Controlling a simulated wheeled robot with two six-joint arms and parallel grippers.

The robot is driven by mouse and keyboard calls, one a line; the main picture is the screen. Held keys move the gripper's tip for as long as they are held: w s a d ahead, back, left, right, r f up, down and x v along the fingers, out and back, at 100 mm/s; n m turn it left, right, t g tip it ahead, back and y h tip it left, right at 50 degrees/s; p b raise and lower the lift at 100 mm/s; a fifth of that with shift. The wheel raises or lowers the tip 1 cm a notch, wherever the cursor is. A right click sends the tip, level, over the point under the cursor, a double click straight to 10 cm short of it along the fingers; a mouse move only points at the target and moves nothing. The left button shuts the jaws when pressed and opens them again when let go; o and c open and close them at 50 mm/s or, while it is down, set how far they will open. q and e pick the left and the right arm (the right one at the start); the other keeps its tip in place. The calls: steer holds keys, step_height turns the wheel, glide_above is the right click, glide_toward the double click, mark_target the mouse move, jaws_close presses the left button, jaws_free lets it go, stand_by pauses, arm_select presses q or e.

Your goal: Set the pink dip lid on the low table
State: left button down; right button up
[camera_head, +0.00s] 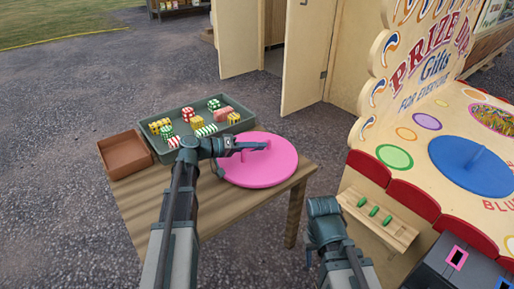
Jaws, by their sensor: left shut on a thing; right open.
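The pink dip lid (265,172) is a flat round disc over the right part of the low wooden table (145,205). My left gripper (255,146) is shut on the lid at its upper middle, where the grip is partly hidden by the gripper itself. The lid lies level, on the table top or just above it; I cannot tell which. Its right edge is near the table's right edge. My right gripper (310,256) is open and empty, low between the table and the stall counter; its fingers are barely visible.
A green tray (160,151) with several striped and dotted sweet boxes stands behind the lid, close to it. An empty brown box (124,154) sits at the table's left corner. The stall counter at right bears a blue lid (470,165) and a small shelf with green pegs (374,211).

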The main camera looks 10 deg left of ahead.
arm_select(q)
steer(key=c, duration=0.8)
jaws_free()
steer(key=shift+f, duration=0.1)
steer(key=shift+c, duration=0.2)
steer(key=shift+r, duration=0.2)
steer(key=shift+s+a+r+p, duration=0.1)
steer(key=shift+a+r+p, duration=0.1)
steer(key=shift+p, duration=0.25)
step_height(320, 180, up, 2)
steer(key=p, duration=0.2)
glide_above(223, 163)
steer(key=shift+r, duration=0.1)
